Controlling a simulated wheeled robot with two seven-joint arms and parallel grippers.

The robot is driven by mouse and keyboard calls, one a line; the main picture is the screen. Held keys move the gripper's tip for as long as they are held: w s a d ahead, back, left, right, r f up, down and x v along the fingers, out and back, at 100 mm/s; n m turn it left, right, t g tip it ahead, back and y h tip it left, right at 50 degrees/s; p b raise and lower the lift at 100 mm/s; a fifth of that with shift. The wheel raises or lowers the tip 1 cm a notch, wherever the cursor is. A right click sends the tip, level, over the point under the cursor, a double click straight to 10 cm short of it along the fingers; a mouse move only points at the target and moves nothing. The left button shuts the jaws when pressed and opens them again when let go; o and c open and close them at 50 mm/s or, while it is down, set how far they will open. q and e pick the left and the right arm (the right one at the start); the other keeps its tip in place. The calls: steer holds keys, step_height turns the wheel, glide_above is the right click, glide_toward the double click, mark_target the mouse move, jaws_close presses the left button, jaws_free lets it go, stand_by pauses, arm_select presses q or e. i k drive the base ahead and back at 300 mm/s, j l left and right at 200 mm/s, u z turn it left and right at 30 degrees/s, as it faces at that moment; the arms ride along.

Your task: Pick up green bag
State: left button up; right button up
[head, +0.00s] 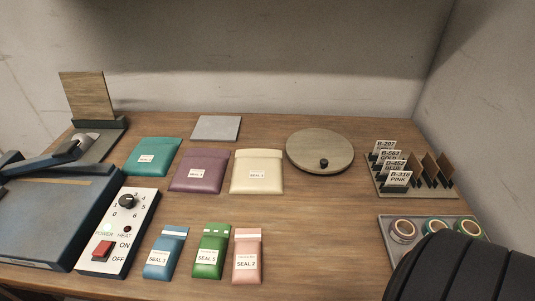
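A small green bag (211,252) with a white label reading SEAL and a number lies near the front of the table. It lies between a small blue bag (165,252) on its left and a pink bag (247,256) on its right. A larger teal bag (142,165) lies farther back on the left, beside a purple bag (190,184) and a cream bag (262,182). Neither of my grippers shows in the head view. A dark ribbed shape fills the bottom right corner, and I cannot tell a gripper in it.
A control box (129,213) and a blue sealing machine (40,218) stand left of the small bags. A round wooden turntable (318,148), a card rack (428,190) and a tray of tape rolls (388,222) are on the right. The wooden table (320,235) is clear right of the pink bag.

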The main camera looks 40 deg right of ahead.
mark_target(210, 259)
steer(key=l+z, duration=0.1)
steer(key=z, duration=0.15)
steer(key=l+z, duration=0.25)
steer(key=j+z, duration=0.85)
steer(key=k+j+z, duration=0.1)
steer(key=j+z, duration=0.35)
steer(key=k+j+z, duration=0.15)
steer(key=z, duration=0.25)
steer(key=k+j+z, duration=0.2)
steer(key=j+z, duration=0.25)
